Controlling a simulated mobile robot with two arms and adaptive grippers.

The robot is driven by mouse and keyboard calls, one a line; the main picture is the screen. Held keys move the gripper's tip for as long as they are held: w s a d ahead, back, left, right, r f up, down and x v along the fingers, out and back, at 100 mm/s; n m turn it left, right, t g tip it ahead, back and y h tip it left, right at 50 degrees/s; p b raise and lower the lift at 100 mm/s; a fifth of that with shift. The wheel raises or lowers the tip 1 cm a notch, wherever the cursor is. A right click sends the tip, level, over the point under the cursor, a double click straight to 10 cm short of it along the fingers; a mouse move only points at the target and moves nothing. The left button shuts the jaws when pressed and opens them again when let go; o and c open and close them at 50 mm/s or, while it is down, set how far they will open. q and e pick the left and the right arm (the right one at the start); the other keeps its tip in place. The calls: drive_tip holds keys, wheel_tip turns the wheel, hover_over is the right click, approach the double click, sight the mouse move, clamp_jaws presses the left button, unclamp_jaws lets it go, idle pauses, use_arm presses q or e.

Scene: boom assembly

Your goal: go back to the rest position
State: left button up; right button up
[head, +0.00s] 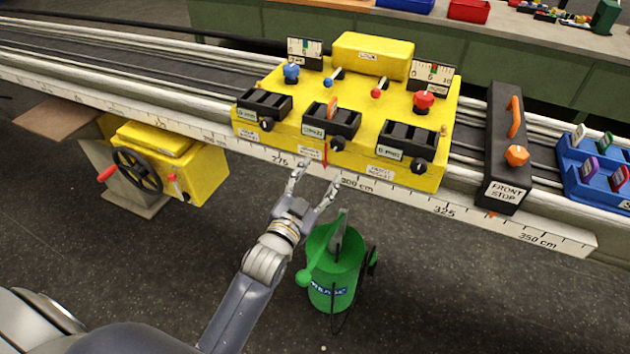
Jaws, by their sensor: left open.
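My left gripper (316,180) is open and empty in the head view. Its fingers point at the lower front edge of the yellow carriage (285,88), close to the white scale rail (378,189). I cannot tell if the fingertips touch it. The carriage carries black slotted blocks, blue and red knobs and small levers. A red pointer hangs at its front, just above the fingers. My right gripper is not in view.
A green bin (335,275) stands on the floor right beside my left arm. A black front stop (508,150) and a blue tray (592,175) sit further right on the rail. A yellow handwheel box (200,170) is at left. A green bench (440,55) stands behind.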

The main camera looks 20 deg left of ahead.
use_arm(q)
drive_tip(key=shift+s, duration=0.45)
drive_tip(key=s+f+n+g, duration=0.2)
drive_tip(key=s+f+g, duration=0.6)
drive_tip(key=s+f, duration=0.4)
drive_tip(key=s+f+g, duration=0.2)
drive_tip(key=s+g, duration=0.4)
drive_tip(key=s, duration=1.1)
wheel_tip(320, 180, down, 27)
drive_tip(key=s+g, duration=0.2)
drive_tip(key=s+a+f+g, duration=0.1)
drive_tip(key=s+a+f, duration=0.2)
drive_tip(key=s+f, duration=1.2)
drive_tip(key=shift+s+f+y, duration=0.2)
drive_tip(key=shift+s+y, duration=0.1)
drive_tip(key=shift+s, duration=0.55)
